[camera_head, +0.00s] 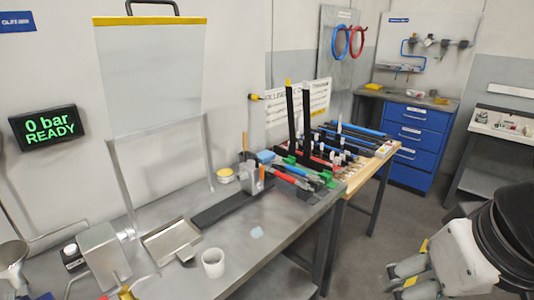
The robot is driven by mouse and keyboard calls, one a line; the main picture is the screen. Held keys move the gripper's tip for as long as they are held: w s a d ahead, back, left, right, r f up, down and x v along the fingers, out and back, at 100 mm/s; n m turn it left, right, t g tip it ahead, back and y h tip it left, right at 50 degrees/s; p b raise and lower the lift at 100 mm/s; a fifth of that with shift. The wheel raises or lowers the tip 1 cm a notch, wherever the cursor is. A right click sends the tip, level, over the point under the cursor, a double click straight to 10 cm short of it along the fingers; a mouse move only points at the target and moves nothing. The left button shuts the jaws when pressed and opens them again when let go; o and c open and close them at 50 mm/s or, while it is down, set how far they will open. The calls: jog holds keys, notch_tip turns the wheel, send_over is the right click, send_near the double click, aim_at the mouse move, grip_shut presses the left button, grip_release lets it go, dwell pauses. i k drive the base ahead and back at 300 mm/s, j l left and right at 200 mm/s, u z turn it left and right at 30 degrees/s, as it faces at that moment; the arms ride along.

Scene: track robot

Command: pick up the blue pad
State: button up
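I cannot tell for sure which of the two is the blue pad. Parts of my own arm show at the lower right, well apart from both.
The grey bench (240,262) also carries a white cup (213,264), a metal tray (172,243) and a tool holder (251,180). A clear upright panel (152,80) stands at the back.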

aim_at(265, 156)
jog(key=u, duration=0.35)
jog(key=i+l+u, duration=0.25)
jog(key=l+u, duration=0.3)
jog(key=i+l+u, duration=0.1)
jog(key=l+u, duration=0.15)
jog(key=i+l+u, duration=0.1)
jog(key=l, duration=0.5)
jog(key=i+l+u, duration=0.1)
jog(key=l, duration=0.5)
jog(key=i+l+u, duration=0.1)
jog(key=l, duration=0.55)
jog(key=i+l+u, duration=0.1)
jog(key=l, duration=0.55)
jog(key=i+l, duration=0.45)
jog(key=l, duration=0.25)
